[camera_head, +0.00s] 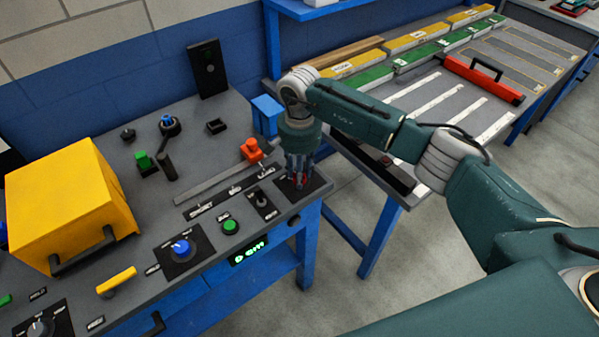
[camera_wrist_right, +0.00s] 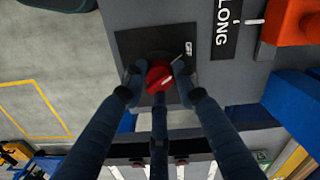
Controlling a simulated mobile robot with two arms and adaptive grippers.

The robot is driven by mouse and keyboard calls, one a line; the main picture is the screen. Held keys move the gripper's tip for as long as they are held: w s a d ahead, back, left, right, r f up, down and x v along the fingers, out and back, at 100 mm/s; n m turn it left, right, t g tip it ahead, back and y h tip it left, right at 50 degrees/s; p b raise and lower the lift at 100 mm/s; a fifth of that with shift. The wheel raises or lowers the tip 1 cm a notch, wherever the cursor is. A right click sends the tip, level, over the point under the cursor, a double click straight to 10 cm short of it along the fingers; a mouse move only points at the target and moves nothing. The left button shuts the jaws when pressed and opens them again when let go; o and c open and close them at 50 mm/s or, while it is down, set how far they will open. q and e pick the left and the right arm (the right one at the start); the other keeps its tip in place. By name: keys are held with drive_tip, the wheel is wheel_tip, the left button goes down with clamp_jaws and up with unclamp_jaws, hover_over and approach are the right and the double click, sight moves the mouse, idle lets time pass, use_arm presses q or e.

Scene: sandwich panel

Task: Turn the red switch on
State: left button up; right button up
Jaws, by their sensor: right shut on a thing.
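The red switch (camera_wrist_right: 159,77) is a round red knob on a black square plate (camera_wrist_right: 127,42), seen in the right wrist view. In the head view the red switch (camera_head: 301,181) shows only in part, at the right front corner of the panel. My right gripper (camera_wrist_right: 158,82) comes down from above and its fingers are shut around the knob. In the head view the right gripper (camera_head: 299,172) stands over the plate and hides much of it. My left gripper is not in view.
Close to the right gripper are an orange part (camera_head: 252,150), a black toggle switch (camera_head: 262,203) and a green button (camera_head: 230,227). A yellow box (camera_head: 68,200) stands at the left. A second table (camera_head: 440,100) is to the right.

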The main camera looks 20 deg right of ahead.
drive_tip(key=shift+f+m+b, duration=0.15)
drive_tip(key=shift+m+b, duration=1.1)
drive_tip(key=shift+m, duration=0.25)
drive_tip(key=m+b, duration=0.2)
drive_tip(key=m, duration=0.1)
drive_tip(key=shift+m, duration=0.3)
drive_tip(key=m+b, duration=0.1)
drive_tip(key=m, duration=0.2)
drive_tip(key=shift+m+b, duration=0.3)
drive_tip(key=shift+r+m+b, duration=0.2)
drive_tip(key=shift+m+b, duration=0.35)
drive_tip(key=shift+m, duration=1.25)
drive_tip(key=o, duration=1.1)
drive_tip(key=shift+o, duration=0.2)
wheel_tip(320, 180, up, 12)
